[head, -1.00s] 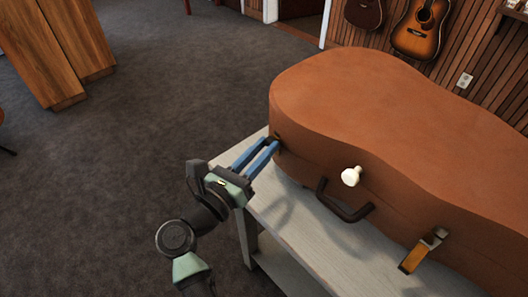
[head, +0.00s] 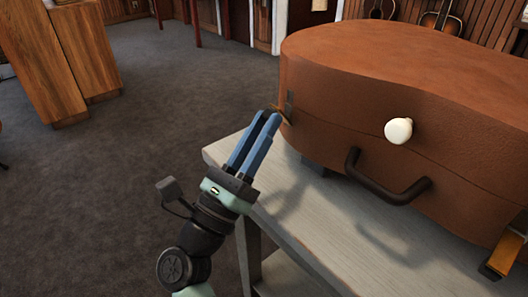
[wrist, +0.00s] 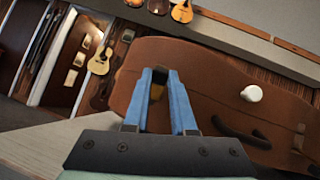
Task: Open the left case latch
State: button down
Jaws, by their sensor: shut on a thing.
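The large brown instrument case (head: 400,75) lies closed on a pale grey bench. Its left latch (head: 281,113) is a small brass-coloured lever beside a dark plate at the case's left end. My gripper (head: 269,120) has its blue fingers at this latch. In the wrist view the latch (wrist: 157,91) shows between the fingertips (wrist: 160,76), and the fingers are shut on it. The lever stands out from the case wall, partly hidden by the fingers. The right latch (head: 504,256) hangs outward with an orange-brown lever, at the right edge of the head view.
A white knob (head: 398,130) and a dark carry handle (head: 388,180) stick out from the case front, right of my gripper. The bench top (head: 300,215) is bare before the case. A wooden cabinet (head: 70,60) stands far left, with open carpet between.

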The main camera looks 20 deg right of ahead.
jog(key=f+t+b, duration=0.1)
jog(key=b, duration=0.2)
jog(key=shift+a+f+n+h, duration=0.1)
jog(key=shift+f+n+h, duration=0.05)
jog(key=shift+n+h, duration=0.15)
jog(key=shift+t+b, duration=0.4)
jog(key=shift+b, duration=0.7)
jog(key=c, duration=0.7)
grip_release()
jog(key=shift+c, duration=0.2)
jog(key=v, duration=1.2)
jog(key=shift+s+a+f, duration=0.2)
jog(key=shift+a+f, duration=0.05)
